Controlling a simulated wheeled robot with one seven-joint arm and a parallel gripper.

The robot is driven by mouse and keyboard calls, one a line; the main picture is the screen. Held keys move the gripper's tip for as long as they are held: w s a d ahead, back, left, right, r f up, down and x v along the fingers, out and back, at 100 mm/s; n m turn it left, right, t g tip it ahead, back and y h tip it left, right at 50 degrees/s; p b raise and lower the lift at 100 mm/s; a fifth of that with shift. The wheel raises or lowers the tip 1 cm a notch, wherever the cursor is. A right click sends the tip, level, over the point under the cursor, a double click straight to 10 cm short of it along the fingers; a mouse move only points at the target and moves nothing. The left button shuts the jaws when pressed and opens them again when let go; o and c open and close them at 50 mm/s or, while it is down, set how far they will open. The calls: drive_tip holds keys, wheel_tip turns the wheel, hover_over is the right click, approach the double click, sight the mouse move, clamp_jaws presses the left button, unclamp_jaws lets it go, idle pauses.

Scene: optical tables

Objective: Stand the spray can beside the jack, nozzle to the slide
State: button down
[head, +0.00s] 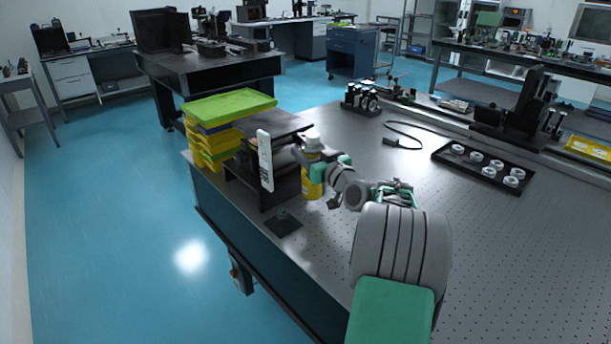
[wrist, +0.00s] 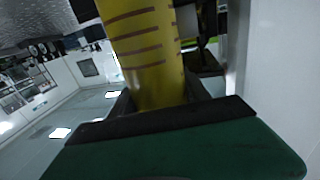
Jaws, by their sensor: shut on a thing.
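The spray can (head: 311,187) is yellow with a white top and is upright beside a dark flat-topped stand, which looks like the jack (head: 281,126). My gripper (head: 308,160) is shut around the can's upper part. In the wrist view the can (wrist: 146,48) is yellow with brown bands and sits between the dark jaws. Whether its base touches the table cannot be told. The nozzle's facing cannot be made out. A black slide-like stage (head: 522,110) stands on a rail at the right; I cannot tell if it is the slide meant.
Yellow, blue and green trays (head: 230,106) are stacked left of the stand. A white upright panel (head: 265,160) is at its front. A small dark base plate (head: 284,223) lies near the table edge. A black tray (head: 484,165) holds several white-topped pieces. The perforated tabletop (head: 500,240) is clear at right.

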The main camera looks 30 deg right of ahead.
wheel_tip(320, 180, down, 4)
drive_tip(key=shift+d+f, duration=0.1)
drive_tip(key=shift+f, duration=0.1)
drive_tip(key=shift+f+b, duration=0.2)
drive_tip(key=shift+b, duration=0.15)
drive_tip(key=c, duration=0.5)
unclamp_jaws()
